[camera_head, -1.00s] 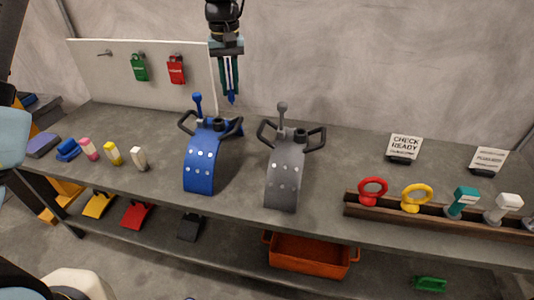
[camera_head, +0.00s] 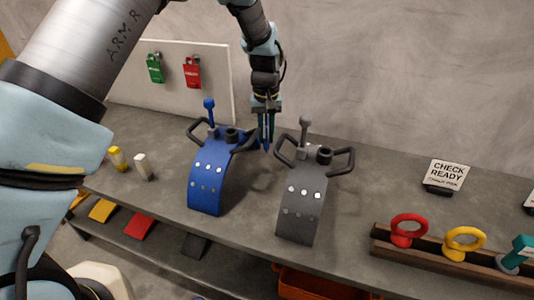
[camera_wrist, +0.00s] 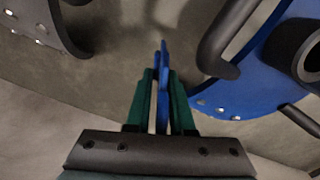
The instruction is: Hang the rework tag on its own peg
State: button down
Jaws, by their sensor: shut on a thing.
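My gripper (camera_head: 265,143) is shut on a thin blue piece, likely the rework tag, low between the blue barrel (camera_head: 208,186) and the grey barrel (camera_head: 303,210), near the blue one's right handle. In the wrist view the blue piece (camera_wrist: 163,57) stands edge-on between the green fingers (camera_wrist: 160,85); no writing on it can be read. The white peg board (camera_head: 218,60) stands at the back left with a green tag (camera_head: 154,68) and a red tag (camera_head: 192,72) hanging on it. My arm hides the board's left part.
Both barrels have black handles and upright knobs close to my gripper. A CHECK READY sign (camera_head: 446,173) stands at the right. A rail (camera_head: 450,262) with red and yellow rings is at the front right. A yellow block (camera_head: 118,158) and a white block (camera_head: 142,166) lie at the left.

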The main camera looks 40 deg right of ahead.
aim_at(266, 162)
jog(key=shift+f, duration=3.2)
jog(key=shift+f, duration=0.15)
jog(key=c, duration=0.8)
grip_release()
